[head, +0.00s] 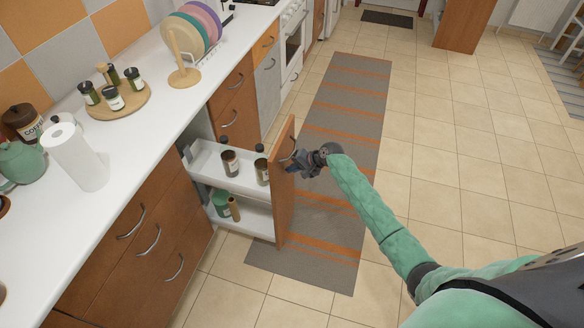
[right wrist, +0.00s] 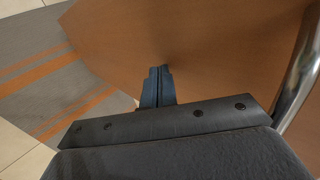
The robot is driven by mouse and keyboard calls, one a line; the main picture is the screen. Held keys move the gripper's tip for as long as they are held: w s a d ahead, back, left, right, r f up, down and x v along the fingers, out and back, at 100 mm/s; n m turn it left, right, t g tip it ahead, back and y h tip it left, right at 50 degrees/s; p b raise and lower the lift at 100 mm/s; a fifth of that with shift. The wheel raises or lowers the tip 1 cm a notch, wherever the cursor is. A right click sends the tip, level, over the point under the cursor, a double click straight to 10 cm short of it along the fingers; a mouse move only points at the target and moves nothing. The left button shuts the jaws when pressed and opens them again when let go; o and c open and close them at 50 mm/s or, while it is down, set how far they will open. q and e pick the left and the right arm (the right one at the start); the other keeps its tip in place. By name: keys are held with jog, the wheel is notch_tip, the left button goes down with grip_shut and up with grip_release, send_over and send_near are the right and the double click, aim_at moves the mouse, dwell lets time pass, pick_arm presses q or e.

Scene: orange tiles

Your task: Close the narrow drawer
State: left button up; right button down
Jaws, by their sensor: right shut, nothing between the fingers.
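The narrow drawer (head: 284,194) is a tall pull-out with a brown wooden front, standing open out of the counter over the floor. My left gripper is not in view.
A white counter (head: 150,95) with a spice tray, plate rack and paper roll (head: 75,155) runs along the left. Closed drawers (head: 140,240) stand on the near side of the opening. A striped rug (head: 335,120) lies on the tiled floor, which is clear at the right.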

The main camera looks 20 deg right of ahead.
aim_at(233, 154)
jog(key=shift+a, duration=0.1)
dwell(0.3)
